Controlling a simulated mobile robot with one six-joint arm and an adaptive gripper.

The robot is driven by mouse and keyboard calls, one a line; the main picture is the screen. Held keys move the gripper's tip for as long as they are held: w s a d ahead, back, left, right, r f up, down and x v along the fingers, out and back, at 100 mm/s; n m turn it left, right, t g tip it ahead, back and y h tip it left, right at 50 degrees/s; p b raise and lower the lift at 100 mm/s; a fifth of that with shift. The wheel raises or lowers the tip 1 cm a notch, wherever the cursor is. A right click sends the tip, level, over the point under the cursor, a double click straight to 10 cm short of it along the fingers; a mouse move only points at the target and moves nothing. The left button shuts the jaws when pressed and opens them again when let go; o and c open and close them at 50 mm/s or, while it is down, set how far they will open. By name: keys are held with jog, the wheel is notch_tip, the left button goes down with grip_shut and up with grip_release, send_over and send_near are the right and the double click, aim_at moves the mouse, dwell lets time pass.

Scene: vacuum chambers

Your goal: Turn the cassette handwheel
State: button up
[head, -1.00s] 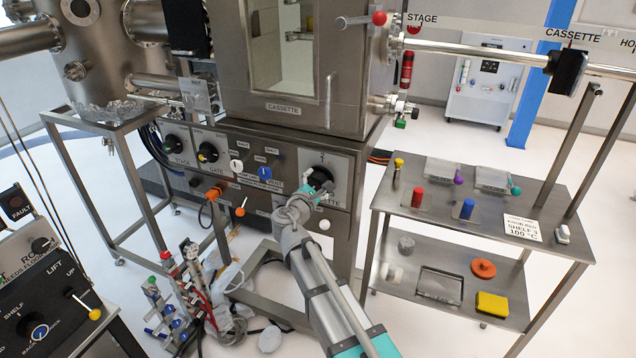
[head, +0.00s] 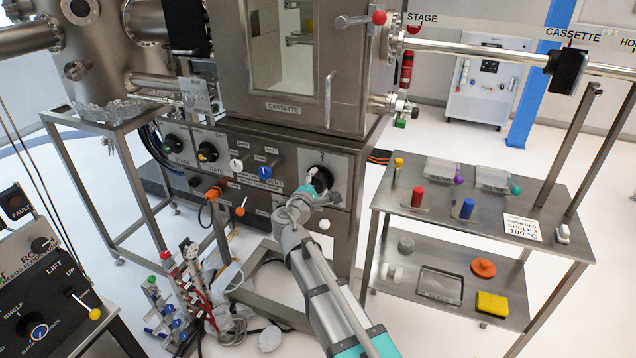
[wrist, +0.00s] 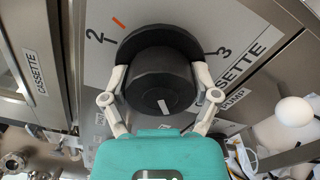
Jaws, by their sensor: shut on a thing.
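The cassette handwheel (wrist: 158,85) is a black round knob with a white mark on its face. It sits on a grey panel plate with the numbers 2 and 3 around it, the word CASSETTE, and an orange mark near the 2. In the head view the handwheel (head: 321,178) is on the front panel below the chamber, partly hidden by my wrist. My gripper (wrist: 160,76) is shut on the handwheel, one finger on each side of it. In the head view my gripper (head: 319,189) reaches the panel from below.
White (head: 236,167) and blue (head: 264,173) knobs sit left on the same panel. A white round knob (wrist: 294,111) is close to the right of my gripper in the wrist view. A steel shelf rack (head: 455,225) with small parts stands to the right.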

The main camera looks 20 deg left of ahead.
dwell(0.3)
jog(key=o, duration=1)
jog(key=shift+s+d, duration=0.1)
jog(key=shift+s, duration=5.9)
